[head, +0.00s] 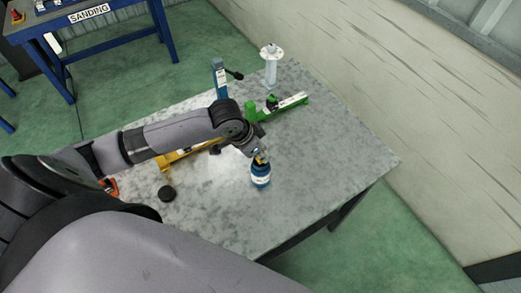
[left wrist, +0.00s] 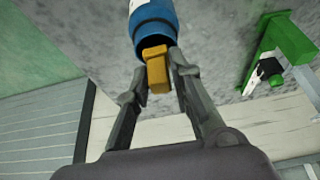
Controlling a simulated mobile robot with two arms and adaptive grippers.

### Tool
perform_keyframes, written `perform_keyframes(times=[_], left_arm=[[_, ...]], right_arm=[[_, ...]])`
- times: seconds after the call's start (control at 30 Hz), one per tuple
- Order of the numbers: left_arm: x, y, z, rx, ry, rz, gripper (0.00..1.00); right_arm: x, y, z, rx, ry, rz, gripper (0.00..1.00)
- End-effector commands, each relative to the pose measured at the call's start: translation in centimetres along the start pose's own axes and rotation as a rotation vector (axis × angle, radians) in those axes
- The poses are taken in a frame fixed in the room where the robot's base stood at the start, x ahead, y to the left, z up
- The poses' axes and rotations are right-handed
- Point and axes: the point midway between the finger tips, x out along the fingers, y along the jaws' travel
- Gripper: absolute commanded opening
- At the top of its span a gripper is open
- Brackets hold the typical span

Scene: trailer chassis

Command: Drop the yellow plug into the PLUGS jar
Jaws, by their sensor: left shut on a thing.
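The blue jar (head: 261,180) with a white label band stands on the grey table, right of its middle. It also shows in the left wrist view (left wrist: 154,28), its open mouth facing my gripper. My left gripper (left wrist: 159,75) is shut on the yellow plug (left wrist: 158,70), a small block between the fingertips. In the head view my left gripper (head: 260,156) is just above the jar. The plug is at the jar's mouth and overlaps its rim in the wrist view. I cannot tell whether its far end is inside. The label's text is unreadable. My right gripper is out of view.
The table right of the jar is clear.

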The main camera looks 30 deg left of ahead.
Motion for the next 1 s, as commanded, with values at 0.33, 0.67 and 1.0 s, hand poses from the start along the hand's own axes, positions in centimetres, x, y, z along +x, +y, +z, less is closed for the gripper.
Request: perform_keyframes(times=[0.33,0.67,1.0], left_arm=[[-0.02,0.00,-0.01,0.000,0.000,0.000,0.37],[-0.04,-0.01,-0.01,0.000,0.000,0.000,0.44],[-0.04,-0.02,-0.01,0.000,0.000,0.000,0.44]], right_arm=[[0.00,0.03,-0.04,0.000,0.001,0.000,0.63],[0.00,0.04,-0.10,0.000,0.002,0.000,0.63],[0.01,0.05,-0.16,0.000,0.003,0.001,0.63]])
